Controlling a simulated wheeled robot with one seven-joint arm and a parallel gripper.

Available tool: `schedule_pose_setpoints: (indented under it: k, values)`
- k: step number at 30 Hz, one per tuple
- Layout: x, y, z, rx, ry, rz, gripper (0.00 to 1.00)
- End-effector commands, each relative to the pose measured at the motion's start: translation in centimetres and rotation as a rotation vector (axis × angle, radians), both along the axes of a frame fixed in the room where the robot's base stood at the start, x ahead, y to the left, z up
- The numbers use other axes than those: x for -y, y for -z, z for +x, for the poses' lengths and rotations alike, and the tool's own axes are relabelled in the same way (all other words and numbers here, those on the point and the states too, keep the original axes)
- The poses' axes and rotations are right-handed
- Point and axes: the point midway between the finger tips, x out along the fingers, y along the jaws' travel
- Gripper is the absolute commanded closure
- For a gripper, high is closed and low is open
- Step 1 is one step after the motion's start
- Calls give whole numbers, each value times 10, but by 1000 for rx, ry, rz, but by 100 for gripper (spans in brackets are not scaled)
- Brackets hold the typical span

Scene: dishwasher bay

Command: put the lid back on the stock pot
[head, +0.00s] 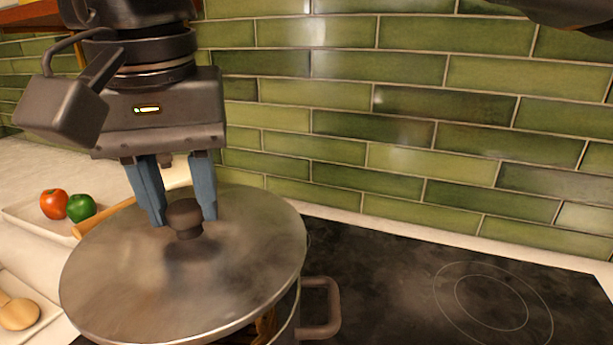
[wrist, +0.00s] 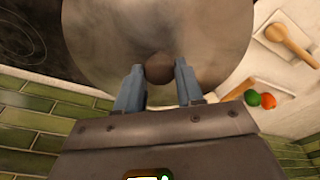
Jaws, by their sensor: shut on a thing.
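The lid (head: 120,265) is a round metal disc with a dark knob (head: 184,217) at its middle. My gripper (head: 186,212) points down with its two blue fingers on either side of the knob, shut on it. The wrist view also shows the knob (wrist: 160,69) between the fingers and the lid (wrist: 110,25) beyond. The stock pot (head: 290,318) is below the lid, mostly hidden by it. Its side handle (head: 330,308) sticks out to the right. Something orange-brown shows in a gap under the lid's near right edge, so the lid looks raised or off-centre there.
A dark cooktop (head: 400,285) with a ringed zone lies clear to the right. A green tiled wall (head: 400,100) stands close behind. At left, a tray holds a red tomato (head: 54,204) and a green pepper (head: 80,207); a wooden spoon (head: 18,314) lies nearer.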

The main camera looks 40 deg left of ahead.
Motion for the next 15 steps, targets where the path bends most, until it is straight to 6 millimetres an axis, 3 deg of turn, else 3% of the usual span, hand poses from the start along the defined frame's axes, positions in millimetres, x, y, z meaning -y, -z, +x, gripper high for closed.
schedule_pose_setpoints:
  k: [15]
  values:
    - [0,46,0,0,1,1,100]
